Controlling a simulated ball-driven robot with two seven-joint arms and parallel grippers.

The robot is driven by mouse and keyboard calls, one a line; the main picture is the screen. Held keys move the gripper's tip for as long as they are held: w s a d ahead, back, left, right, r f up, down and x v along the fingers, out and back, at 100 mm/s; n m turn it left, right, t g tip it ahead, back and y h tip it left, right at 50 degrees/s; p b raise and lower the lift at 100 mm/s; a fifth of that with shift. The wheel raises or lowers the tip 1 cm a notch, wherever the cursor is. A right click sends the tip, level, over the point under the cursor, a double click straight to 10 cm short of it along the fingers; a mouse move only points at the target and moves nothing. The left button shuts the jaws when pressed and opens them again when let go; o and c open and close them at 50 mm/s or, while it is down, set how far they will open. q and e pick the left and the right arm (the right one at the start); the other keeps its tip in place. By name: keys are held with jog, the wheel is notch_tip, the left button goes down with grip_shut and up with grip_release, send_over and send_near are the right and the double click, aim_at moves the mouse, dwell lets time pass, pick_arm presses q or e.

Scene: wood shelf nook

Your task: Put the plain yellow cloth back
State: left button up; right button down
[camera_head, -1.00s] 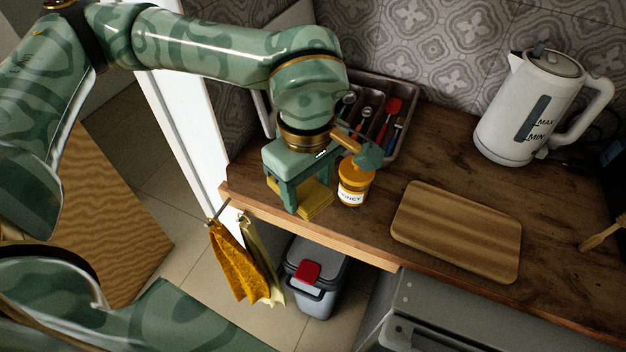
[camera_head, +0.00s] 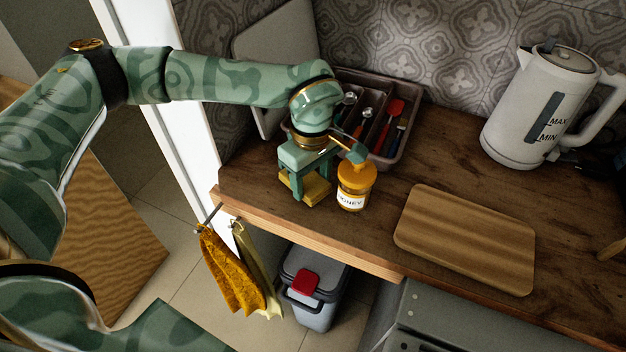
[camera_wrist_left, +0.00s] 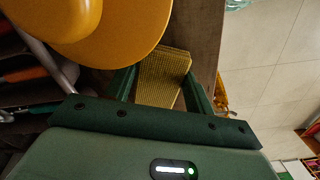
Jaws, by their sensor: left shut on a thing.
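My left gripper (camera_head: 308,192) is shut on a folded yellow cloth (camera_head: 316,189), over the left end of the wooden counter (camera_head: 390,255). In the left wrist view the cloth (camera_wrist_left: 163,76) lies between the two green fingers and looks ribbed. I cannot tell whether it touches the counter. Two cloths hang on hooks below the counter's left end: a mustard textured one (camera_head: 229,273) and a pale yellow one (camera_head: 257,262) partly behind it. My right gripper is not in view.
A honey jar (camera_head: 353,190) stands close right of the gripper; its orange lid (camera_wrist_left: 120,30) fills the wrist view's upper left. Behind is a utensil tray (camera_head: 398,158). A grey bin (camera_head: 315,312) is below.

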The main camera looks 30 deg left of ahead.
aim_at(312, 183)
pick_arm(q)
jog(key=shift+f, duration=0.15)
jog(key=shift+f, duration=0.1)
jog(key=o, duration=0.9)
notch_tip(312, 183, up, 12)
jog(key=p, duration=0.3)
jog(key=shift+p, duration=0.3)
